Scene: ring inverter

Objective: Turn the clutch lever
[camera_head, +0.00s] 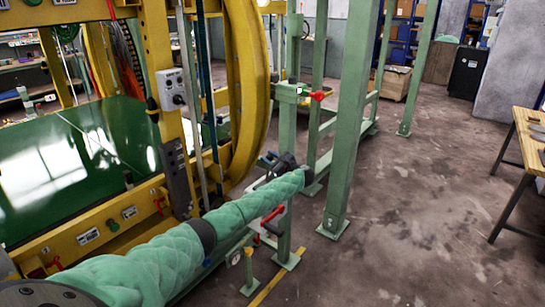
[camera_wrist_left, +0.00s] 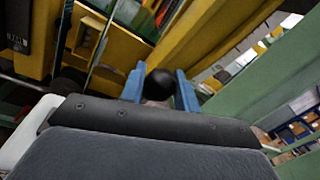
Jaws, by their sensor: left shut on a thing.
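My left arm reaches in from the lower left in the head view, and my left gripper (camera_head: 269,158) is at its far end, beside the yellow ring frame. In the left wrist view the two blue fingers of the gripper (camera_wrist_left: 160,90) are on either side of a round black knob (camera_wrist_left: 160,82), and they are shut on it. The knob appears to be the end of the clutch lever. The lever's shaft and pivot are hidden behind the wrist and gripper. My right gripper is in neither view.
A yellow ring frame (camera_head: 250,75) with a grey control box (camera_head: 172,90) stands left of the gripper. Green posts (camera_head: 350,120) stand close on the right, one with a red handle (camera_head: 318,96). Open floor (camera_head: 430,200) lies further right, before a wooden table (camera_head: 530,135).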

